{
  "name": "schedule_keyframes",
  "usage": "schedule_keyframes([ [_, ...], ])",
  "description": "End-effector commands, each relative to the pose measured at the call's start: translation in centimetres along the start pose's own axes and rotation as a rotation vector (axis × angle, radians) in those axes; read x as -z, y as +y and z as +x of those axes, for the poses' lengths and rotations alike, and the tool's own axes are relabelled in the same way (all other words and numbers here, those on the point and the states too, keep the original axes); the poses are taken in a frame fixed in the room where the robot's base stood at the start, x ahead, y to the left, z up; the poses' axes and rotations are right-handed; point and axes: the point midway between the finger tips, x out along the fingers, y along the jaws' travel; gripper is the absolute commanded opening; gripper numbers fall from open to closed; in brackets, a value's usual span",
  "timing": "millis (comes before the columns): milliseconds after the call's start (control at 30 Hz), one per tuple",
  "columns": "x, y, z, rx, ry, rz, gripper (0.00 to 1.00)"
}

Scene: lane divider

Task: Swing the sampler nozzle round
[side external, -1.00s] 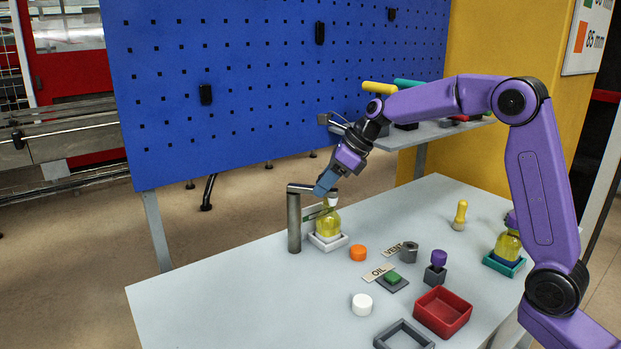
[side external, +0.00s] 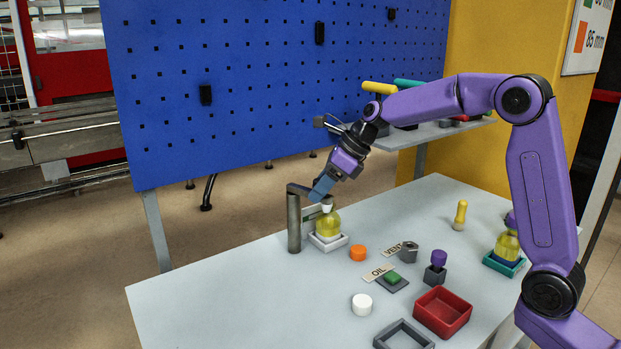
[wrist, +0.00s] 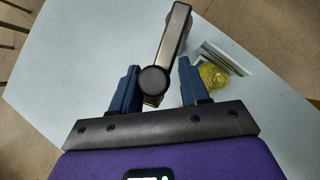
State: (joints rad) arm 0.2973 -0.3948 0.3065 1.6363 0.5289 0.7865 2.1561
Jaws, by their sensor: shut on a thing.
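The sampler is a grey metal post (side external: 294,224) with a short swing arm at its top, left of centre on the table. My gripper (side external: 321,189) is at the arm's free end. In the wrist view, the arm (wrist: 172,40) runs from the top down to a dark round knob (wrist: 153,81) between my two blue fingers (wrist: 157,88). My gripper is shut on the nozzle arm at this end. A bottle of yellow liquid (side external: 328,226) stands below in a white holder (side external: 327,243). In the wrist view, the bottle (wrist: 214,76) is right of the arm. The nozzle's underside is hidden.
An orange cap (side external: 358,253), an OIL label (side external: 378,272), a green button block (side external: 393,278), a white cap (side external: 362,304) and a red tray (side external: 442,312) stand to the right. Another yellow bottle (side external: 507,247) sits far right. The table's left front is clear.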

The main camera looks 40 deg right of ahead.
Motion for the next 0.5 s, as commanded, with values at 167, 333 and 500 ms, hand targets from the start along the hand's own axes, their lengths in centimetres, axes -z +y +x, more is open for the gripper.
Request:
schedule_keyframes([
  [167,-0.38,0.74,0.22,-0.008,-0.002,-0.009,0.37],
  [333,-0.43,0.8,0.23,-0.008,-0.003,-0.01,0.37],
  [500,-0.65,1.16,0.35,-0.009,-0.003,-0.011,0.4],
])
